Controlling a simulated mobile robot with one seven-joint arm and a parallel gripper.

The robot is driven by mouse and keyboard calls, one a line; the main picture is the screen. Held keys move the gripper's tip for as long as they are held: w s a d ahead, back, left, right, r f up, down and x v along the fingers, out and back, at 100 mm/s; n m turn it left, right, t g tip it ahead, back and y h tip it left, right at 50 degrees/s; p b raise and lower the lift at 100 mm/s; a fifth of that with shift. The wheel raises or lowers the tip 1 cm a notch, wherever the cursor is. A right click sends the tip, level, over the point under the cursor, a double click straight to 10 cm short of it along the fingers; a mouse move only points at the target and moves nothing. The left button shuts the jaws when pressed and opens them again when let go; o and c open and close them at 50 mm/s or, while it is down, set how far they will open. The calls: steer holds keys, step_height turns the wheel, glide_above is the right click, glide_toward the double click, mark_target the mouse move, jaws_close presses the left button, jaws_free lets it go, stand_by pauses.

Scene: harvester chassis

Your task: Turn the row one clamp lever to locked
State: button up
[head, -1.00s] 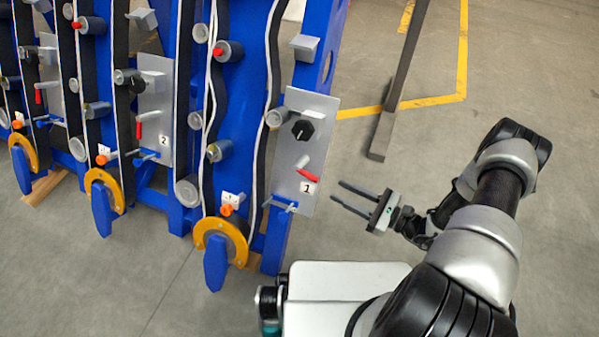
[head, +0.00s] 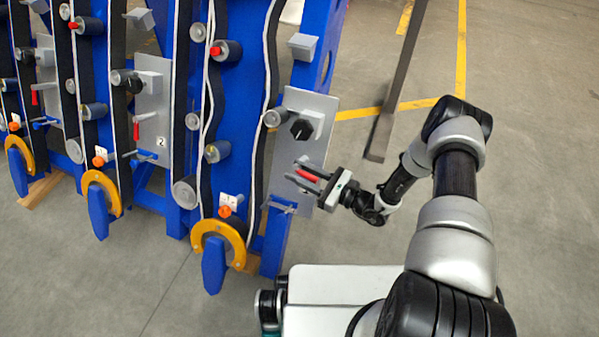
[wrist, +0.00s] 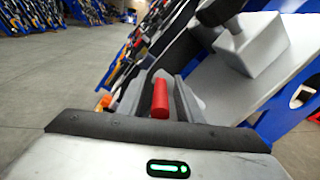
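The row one clamp lever has a red handle (head: 308,175) and sits on the rightmost grey plate (head: 318,105) of the blue frame. The handle slants down to the right in the head view. My gripper (head: 292,168) is at the plate, with one finger on each side of the red handle. In the wrist view the red handle (wrist: 160,96) stands between the two fingers of my gripper (wrist: 159,88), with a gap visible beside it. The fingers look open around it. The lever's pivot and the plate's number label are hidden.
A black knob (head: 301,129) on a grey box sits just above the lever. A small blue-grey T-handle (head: 281,207) is below left. A yellow ring (head: 219,240) is lower left. The row two plate (head: 153,115) stands further left. Open floor lies to the right.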

jaws_close()
